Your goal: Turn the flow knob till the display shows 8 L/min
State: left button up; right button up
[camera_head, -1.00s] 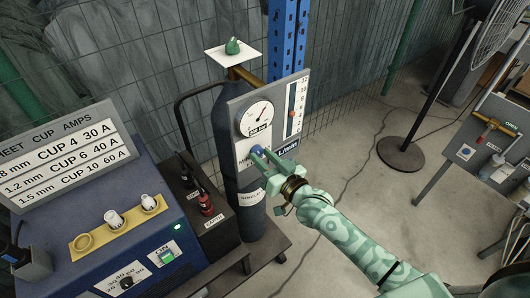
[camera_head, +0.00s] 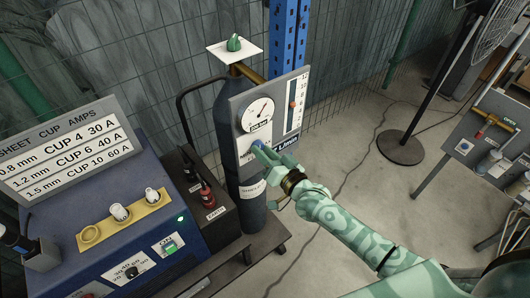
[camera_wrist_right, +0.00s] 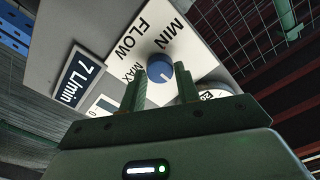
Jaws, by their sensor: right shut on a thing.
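The blue flow knob (camera_wrist_right: 160,66) sits on the pale panel between the MIN and MAX labels, with a white pointer mark on it. My right gripper (camera_wrist_right: 160,84) is shut on the knob, one finger on each side. In the head view my right gripper (camera_head: 265,151) covers most of the knob. The display (camera_wrist_right: 79,80) reads 7 L/min in the wrist view; in the head view it is partly hidden by the gripper. The red float (camera_head: 292,104) stands partway up the scale tube. My left gripper is not in view.
A round pressure gauge (camera_head: 258,114) sits above the knob on the panel. A dark gas cylinder (camera_head: 230,135) stands behind it. A blue welding machine (camera_head: 150,235) with a cup chart (camera_head: 65,150) is at left. Open floor lies to the right, before a fan stand (camera_head: 400,148).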

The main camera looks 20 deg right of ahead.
jog(key=o, duration=1)
jog(key=p+v, duration=0.1)
jog(key=v, duration=1.5)
jog(key=shift+s+d, duration=0.1)
jog(key=shift+s, duration=0.05)
